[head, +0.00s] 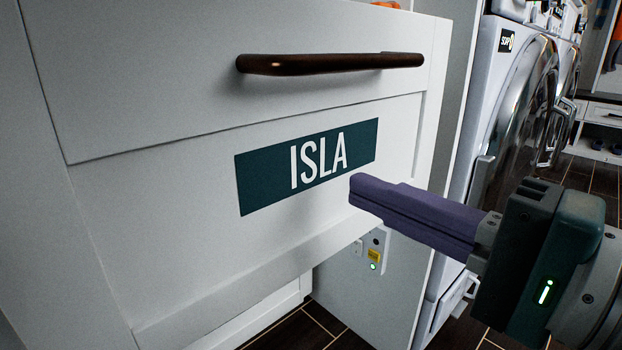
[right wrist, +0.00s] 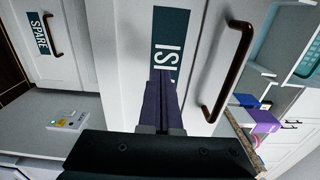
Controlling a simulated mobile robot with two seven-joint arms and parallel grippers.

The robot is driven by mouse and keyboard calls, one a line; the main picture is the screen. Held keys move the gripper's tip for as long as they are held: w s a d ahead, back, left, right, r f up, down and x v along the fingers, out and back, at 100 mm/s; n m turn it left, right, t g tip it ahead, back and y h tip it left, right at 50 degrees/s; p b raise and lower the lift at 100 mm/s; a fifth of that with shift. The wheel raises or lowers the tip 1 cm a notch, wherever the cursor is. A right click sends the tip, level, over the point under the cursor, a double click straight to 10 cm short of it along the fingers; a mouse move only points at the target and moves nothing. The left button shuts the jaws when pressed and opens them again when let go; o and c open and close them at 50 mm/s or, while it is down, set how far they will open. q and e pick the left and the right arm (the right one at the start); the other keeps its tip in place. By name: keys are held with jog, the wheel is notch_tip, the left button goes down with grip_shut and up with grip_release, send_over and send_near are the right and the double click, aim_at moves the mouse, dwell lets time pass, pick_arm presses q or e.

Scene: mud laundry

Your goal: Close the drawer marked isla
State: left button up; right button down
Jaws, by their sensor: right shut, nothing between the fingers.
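The drawer marked ISLA (head: 180,90) has a white front with a dark teal label (head: 262,178) and a dark brown bar handle (head: 330,63). Its front stands out beyond the white surfaces below it, seen in the head view. The drawer front (right wrist: 195,85) and handle (right wrist: 228,72) also show in the right wrist view, turned sideways. My right gripper (head: 354,188) has purple fingers, shut and empty, with the tips at the label's lower right corner. In the right wrist view the fingers (right wrist: 162,80) cover part of the label. I cannot tell whether they touch. My left gripper is not in view.
A white front marked SPARE (right wrist: 62,65) with a brown handle is at the left of the right wrist view. White front-loading machines (head: 510,110) stand at the right of the head view. A small panel with a green light (head: 374,255) is below the drawer.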

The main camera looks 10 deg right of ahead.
aim_at(319, 173)
jog(key=x, duration=0.3)
jog(key=shift+w+a, duration=0.15)
jog(key=shift+w, duration=0.1)
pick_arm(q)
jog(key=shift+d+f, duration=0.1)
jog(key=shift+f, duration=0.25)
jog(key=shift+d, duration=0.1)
pick_arm(e)
jog(key=shift+w+a, duration=0.1)
jog(key=shift+w, duration=0.05)
